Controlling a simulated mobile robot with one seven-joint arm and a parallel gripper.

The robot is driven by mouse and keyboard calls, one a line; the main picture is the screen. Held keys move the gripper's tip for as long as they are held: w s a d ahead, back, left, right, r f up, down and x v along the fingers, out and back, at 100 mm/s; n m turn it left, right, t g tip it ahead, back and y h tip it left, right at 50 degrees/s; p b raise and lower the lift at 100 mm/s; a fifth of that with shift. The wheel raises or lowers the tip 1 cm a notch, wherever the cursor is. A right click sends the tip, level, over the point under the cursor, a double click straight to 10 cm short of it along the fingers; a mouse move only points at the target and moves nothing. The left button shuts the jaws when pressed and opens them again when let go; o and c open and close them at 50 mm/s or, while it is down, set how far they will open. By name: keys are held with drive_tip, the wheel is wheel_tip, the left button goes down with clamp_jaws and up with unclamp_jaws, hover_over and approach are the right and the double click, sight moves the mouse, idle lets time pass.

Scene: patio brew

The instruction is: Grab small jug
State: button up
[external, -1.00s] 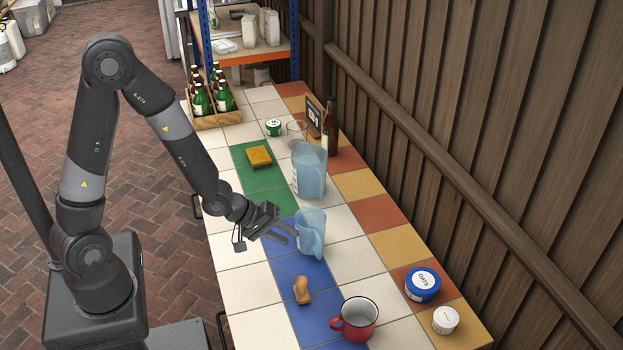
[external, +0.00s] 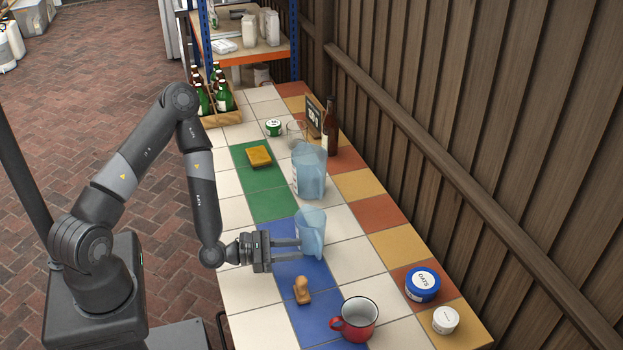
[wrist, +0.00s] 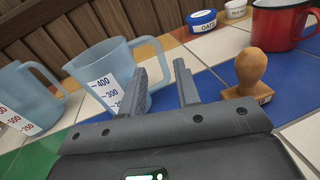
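The small jug (external: 312,226) is translucent blue and stands upright on the tiled table, nearer than the large jug. In the wrist view the small jug (wrist: 99,62) shows its measuring scale, and its handle curves out to the right, partly hidden behind my left finger. My gripper (external: 300,249) is level and open, with its fingertips at the left side of the small jug. In the wrist view my gripper (wrist: 164,84) has an empty gap between its fingers, with part of the handle visible beyond it. I cannot tell whether a finger touches the jug.
The larger blue jug (external: 310,172) stands behind the small one. A wooden stamp-like object (external: 301,290) and a red mug (external: 359,319) stand on the near side. A blue-lidded oats tub (external: 422,285) is at the right. White tiles right of the small jug are clear.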

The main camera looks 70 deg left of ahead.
sight(320, 244)
drive_tip(key=x, duration=0.7)
drive_tip(key=shift+w, duration=0.25)
drive_tip(key=shift+c, duration=0.2)
clamp_jaws()
